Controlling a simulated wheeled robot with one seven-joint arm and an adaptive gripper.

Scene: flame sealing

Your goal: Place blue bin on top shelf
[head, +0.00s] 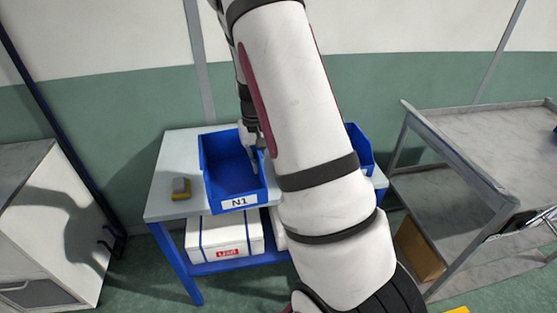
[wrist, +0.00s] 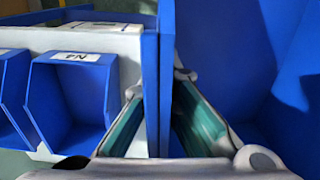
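A blue bin (head: 230,170) with a white label reading N1 sits on the white tabletop of a small table with a blue frame. My gripper (head: 256,165) is at the bin's right side, partly hidden behind my arm. In the wrist view, my gripper's two teal-padded fingers (wrist: 159,90) straddle a blue bin wall (wrist: 152,115), one on each side. Both fingertips appear to press against it. The inside of this bin (wrist: 235,60) fills the right of that view. A second blue bin (head: 362,150) is mostly hidden behind my arm.
A grey shelf cart (head: 460,185) stands at the right, its top partly clear, a brown box (head: 420,248) lower down. A yellow-grey item (head: 181,188) lies left of the N1 bin. A white box (head: 222,237) is under the tabletop. Labelled blue bins (wrist: 70,100) show left in the wrist view.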

